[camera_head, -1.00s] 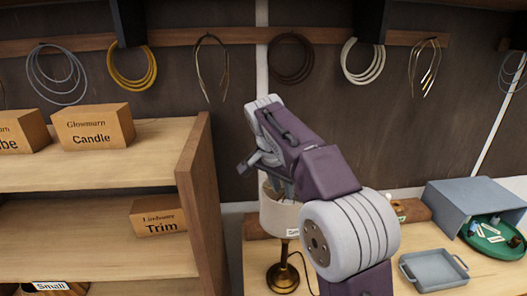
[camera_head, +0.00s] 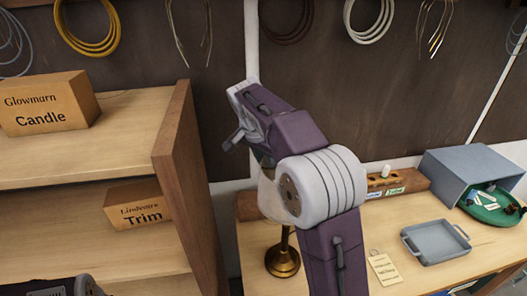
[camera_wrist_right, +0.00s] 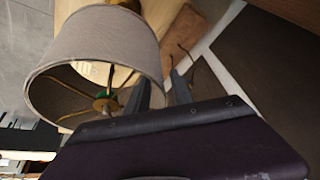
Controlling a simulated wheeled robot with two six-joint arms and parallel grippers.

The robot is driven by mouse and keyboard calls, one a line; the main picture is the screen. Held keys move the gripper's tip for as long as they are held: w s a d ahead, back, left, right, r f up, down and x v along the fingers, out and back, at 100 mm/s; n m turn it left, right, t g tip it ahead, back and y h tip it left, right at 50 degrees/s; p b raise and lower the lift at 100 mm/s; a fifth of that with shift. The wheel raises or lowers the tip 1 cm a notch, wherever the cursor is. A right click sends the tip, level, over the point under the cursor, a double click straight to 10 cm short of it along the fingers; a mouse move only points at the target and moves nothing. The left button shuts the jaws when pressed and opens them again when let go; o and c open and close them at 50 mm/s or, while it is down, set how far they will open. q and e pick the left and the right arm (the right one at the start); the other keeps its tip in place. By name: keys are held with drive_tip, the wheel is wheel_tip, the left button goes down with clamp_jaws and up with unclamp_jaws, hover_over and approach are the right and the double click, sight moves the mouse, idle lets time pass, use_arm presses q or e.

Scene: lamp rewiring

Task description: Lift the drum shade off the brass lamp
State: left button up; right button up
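The brass lamp stands on the workbench, its round base (camera_head: 283,262) clear in the head view. Its pale drum shade (camera_head: 267,196) is mostly hidden there behind my right arm. In the right wrist view the grey-beige shade (camera_wrist_right: 105,42) fills the upper left, its rim and inner spokes showing. My right gripper (camera_wrist_right: 160,88) is open at the shade's rim. One finger overlaps the rim side and the other is outside, apart from it. I cannot tell whether either touches. In the head view the right fingertips are hidden. My left gripper is not in view.
A shelf with Candle (camera_head: 50,103) and Trim (camera_head: 140,205) boxes stands at left. On the bench are a grey tray (camera_head: 436,241), a tag (camera_head: 384,268), a wooden block (camera_head: 398,183) and a blue-grey bin (camera_head: 470,172) beside a green dish (camera_head: 484,206). Wire coils hang behind.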

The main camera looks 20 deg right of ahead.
sight(269, 172)
drive_tip(key=w+f, duration=0.1)
drive_tip(key=f, duration=0.1)
drive_tip(key=shift+w+d+f, duration=0.3)
drive_tip(key=shift+w+d, duration=0.05)
drive_tip(key=shift+d, duration=0.05)
drive_tip(key=shift+s+d+f, duration=0.1)
drive_tip(key=shift+f, duration=0.1)
drive_tip(key=shift+s+r, duration=0.15)
drive_tip(key=shift+s, duration=0.45)
drive_tip(key=shift+w, duration=0.1)
drive_tip(key=c, duration=0.4)
drive_tip(key=shift+w+f, duration=0.2)
drive_tip(key=shift+w, duration=0.1)
clamp_jaws()
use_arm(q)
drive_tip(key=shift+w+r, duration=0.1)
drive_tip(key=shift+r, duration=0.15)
use_arm(e)
drive_tip(key=shift+s+r, duration=0.1)
drive_tip(key=shift+s, duration=0.1)
drive_tip(key=shift+w, duration=0.1)
use_arm(q)
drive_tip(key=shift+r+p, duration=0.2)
drive_tip(key=shift+p, duration=0.15)
use_arm(e)
drive_tip(key=shift+r, duration=0.15)
